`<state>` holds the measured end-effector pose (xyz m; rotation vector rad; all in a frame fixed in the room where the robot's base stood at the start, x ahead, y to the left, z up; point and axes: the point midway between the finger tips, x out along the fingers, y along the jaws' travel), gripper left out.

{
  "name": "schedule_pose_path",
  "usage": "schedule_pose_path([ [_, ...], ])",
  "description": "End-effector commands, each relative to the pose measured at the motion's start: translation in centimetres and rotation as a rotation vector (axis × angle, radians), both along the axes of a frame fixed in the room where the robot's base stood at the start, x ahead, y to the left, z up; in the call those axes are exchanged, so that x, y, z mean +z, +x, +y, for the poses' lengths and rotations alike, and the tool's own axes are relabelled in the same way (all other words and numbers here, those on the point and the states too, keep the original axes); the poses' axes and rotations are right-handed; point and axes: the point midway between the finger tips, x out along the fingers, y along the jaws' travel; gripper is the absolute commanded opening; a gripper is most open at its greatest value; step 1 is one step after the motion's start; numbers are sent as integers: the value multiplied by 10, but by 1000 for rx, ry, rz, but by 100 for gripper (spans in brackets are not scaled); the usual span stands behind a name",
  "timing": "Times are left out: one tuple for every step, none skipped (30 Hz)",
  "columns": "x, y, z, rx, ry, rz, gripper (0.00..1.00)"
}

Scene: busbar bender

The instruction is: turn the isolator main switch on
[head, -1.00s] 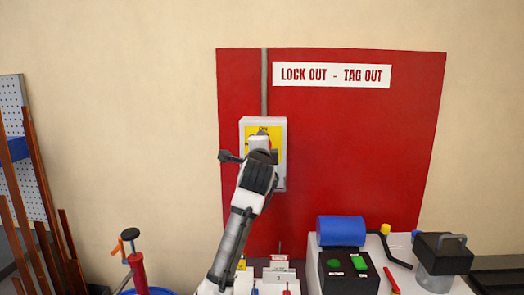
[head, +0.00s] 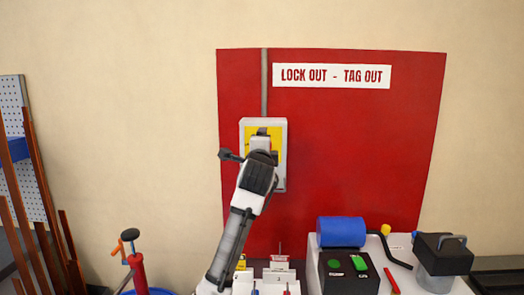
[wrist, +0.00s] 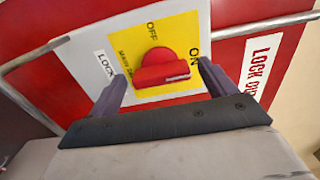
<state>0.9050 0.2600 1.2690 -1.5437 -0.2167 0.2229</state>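The isolator (head: 280,124) is a pale grey box with a yellow plate (head: 276,134), mounted on the red board. In the wrist view its red rotary knob (wrist: 160,66) sits on the yellow plate, with OFF printed above it and ON to its right. A pale mark shows along the knob's lower right edge; I cannot tell for sure which label it points at. My gripper (wrist: 160,72) is open, one finger on either side of the knob, with gaps visible. In the head view my gripper and wrist hide the knob.
The red lock-out board (head: 350,150) carries a white sign (head: 332,76). A grey conduit (head: 264,85) runs up from the isolator. Below right stand a machine with a blue roll (head: 341,231) and a black button box (head: 347,272). The wall around the board is clear.

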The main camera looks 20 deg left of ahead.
Motion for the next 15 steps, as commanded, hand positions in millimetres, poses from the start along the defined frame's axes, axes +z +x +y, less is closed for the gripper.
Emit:
schedule_pose_path([
  [0, 0, 0, 0, 0, -1, 84],
  [0, 0, 0, 0, 0, -1, 84],
  [0, 0, 0, 0, -1, -1, 84],
  [1, 0, 0, 0, -1, -1, 84],
  [0, -1, 0, 0, -1, -1, 84],
  [0, -2, -1, 0, 0, -2, 84],
  [0, -3, -1, 0, 0, -2, 84],
  [0, -5, -2, -1, 0, -2, 84],
  [-1, -9, -3, -1, 0, -3, 84],
  [-1, -13, -4, -1, 0, -4, 84],
  [-2, -17, -5, -1, 0, -4, 84],
  [-2, -24, -7, -2, 0, -5, 84],
  [-3, -30, -9, -2, 1, -4, 84],
  [-3, -37, -11, -2, 2, -6, 84],
  [-3, -46, -13, -1, 2, -6, 84],
])
